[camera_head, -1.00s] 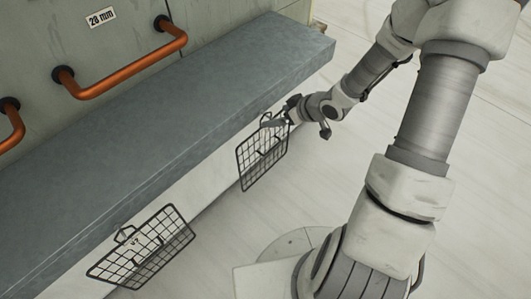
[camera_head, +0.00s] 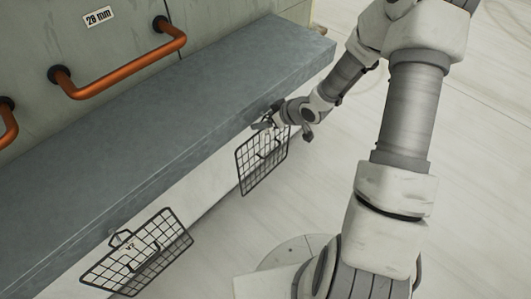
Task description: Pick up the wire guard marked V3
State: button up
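A black wire guard (camera_head: 263,167) hangs tilted at the front edge of the grey ledge, near the middle of the picture. My gripper (camera_head: 266,118) is at its top edge, by its handle, and overlaps it in the picture. I cannot tell whether the fingers touch the handle or have closed on it. No label on this guard is readable. A second wire guard (camera_head: 137,258) is at the lower left, below the ledge edge, with a small loop handle on top. It bears a small white tag starting with V; its digit is too small to read surely.
The grey ledge (camera_head: 150,150) runs diagonally beside the guards. The pale floor (camera_head: 470,190) to the right is open apart from my arm.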

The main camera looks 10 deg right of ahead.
grip_shut()
dwell(0.3)
jog(key=shift+r, duration=0.15)
